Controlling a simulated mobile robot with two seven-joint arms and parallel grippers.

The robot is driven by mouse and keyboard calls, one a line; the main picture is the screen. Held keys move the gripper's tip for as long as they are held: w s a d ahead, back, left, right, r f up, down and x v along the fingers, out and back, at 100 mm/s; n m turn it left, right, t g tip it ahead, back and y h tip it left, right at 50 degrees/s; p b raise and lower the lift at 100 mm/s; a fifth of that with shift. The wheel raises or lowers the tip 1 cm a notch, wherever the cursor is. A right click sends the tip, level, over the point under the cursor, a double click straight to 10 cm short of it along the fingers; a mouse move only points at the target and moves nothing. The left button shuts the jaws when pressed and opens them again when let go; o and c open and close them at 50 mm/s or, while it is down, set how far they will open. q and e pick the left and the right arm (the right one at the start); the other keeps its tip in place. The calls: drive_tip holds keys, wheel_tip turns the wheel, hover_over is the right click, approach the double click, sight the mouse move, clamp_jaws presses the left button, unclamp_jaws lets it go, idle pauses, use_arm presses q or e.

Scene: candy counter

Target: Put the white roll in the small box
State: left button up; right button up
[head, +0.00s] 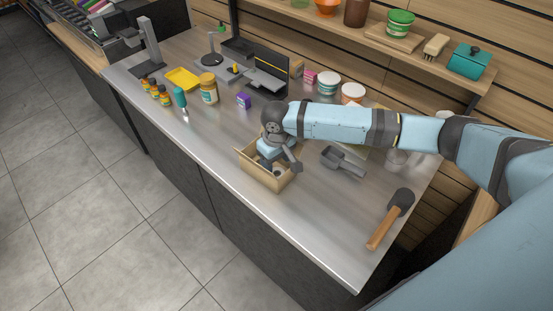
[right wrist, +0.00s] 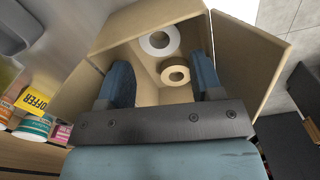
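The small box (head: 259,177) is an open cardboard box near the front edge of the counter, with its flaps spread; its inside shows in the right wrist view (right wrist: 145,62). In that view a white roll (right wrist: 145,42) lies inside the box at the far end, with a tan roll (right wrist: 165,74) beside it. My right gripper (head: 277,163) is over the box, pointing down into it. In the right wrist view its two fingers (right wrist: 160,68) are spread apart with nothing between them gripped. My left gripper is out of view.
A metal scoop (head: 344,160) and a mallet (head: 391,218) lie right of the box. A purple box (head: 243,101), a jar (head: 208,88) and several small bottles stand to the left. Tubs (head: 328,84) stand behind my right arm. The counter's front edge is close to the box.

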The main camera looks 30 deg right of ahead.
sight(276, 173)
drive_tip(key=shift+r, duration=0.1)
drive_tip(key=shift+r+b, duration=0.3)
drive_tip(key=shift+b, duration=0.05)
wheel_tip(276, 173, up, 12)
drive_tip(key=b, duration=0.1)
drive_tip(key=shift+r, duration=0.2)
